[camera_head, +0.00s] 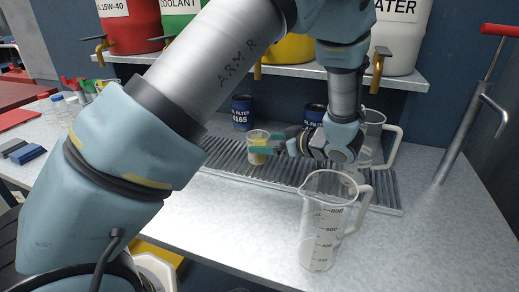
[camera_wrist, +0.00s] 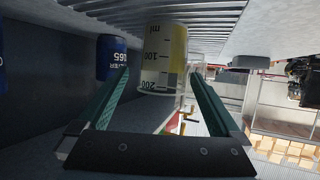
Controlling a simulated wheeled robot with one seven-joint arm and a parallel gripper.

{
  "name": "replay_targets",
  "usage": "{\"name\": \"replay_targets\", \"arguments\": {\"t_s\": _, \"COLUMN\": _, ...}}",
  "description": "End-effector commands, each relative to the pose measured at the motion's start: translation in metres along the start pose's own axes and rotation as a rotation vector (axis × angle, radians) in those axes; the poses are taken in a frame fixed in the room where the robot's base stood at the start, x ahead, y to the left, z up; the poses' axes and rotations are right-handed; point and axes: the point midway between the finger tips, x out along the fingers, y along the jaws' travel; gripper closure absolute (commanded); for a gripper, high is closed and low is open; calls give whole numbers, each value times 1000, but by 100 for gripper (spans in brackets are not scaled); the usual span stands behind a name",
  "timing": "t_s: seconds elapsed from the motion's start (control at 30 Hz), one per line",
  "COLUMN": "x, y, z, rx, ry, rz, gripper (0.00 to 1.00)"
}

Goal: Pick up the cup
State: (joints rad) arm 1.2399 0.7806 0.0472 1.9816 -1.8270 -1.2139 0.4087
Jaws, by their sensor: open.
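A small clear measuring cup (camera_head: 258,141) with yellow in it stands upright on the ribbed metal grate. The cup also shows in the upside-down wrist view (camera_wrist: 161,56), with "100" and "200" ml marks on its side. My gripper (camera_head: 262,150) is open, with green fingers level at the cup. In the wrist view my gripper (camera_wrist: 160,74) has its two fingertips apart, one to each side of the cup's rim end. I cannot tell how deep the cup sits between them. Nothing is held.
The grate (camera_head: 226,157) lies along the back of the bench. A blue oil filter can (camera_head: 242,112) stands behind the cup, with another (camera_head: 314,116) to its right. A large clear jug (camera_head: 325,225) stands in front. Another jug (camera_head: 373,137) is behind my wrist.

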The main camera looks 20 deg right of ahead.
Motion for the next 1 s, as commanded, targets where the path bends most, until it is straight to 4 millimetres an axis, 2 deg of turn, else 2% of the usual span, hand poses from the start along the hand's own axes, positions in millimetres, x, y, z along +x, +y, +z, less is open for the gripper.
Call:
{"name": "replay_targets", "arguments": {"t_s": 0.1, "x": 14, "y": 0, "z": -1, "rx": 0, "ry": 1, "rz": -1, "gripper": 0}}
{"name": "replay_targets", "arguments": {"t_s": 0.27, "x": 24, "y": -1, "z": 0, "rx": 2, "ry": 0, "rz": -1, "gripper": 0}}
{"name": "replay_targets", "arguments": {"t_s": 0.6, "x": 68, "y": -4, "z": 5, "rx": 1, "ry": 0, "rz": 0, "gripper": 0}}
{"name": "replay_targets", "arguments": {"t_s": 0.9, "x": 72, "y": -3, "z": 6, "rx": 0, "ry": 0, "rz": 1, "gripper": 0}}
{"name": "replay_targets", "arguments": {"t_s": 1.0, "x": 72, "y": -3, "z": 6, "rx": 0, "ry": 0, "rz": 1, "gripper": 11}}
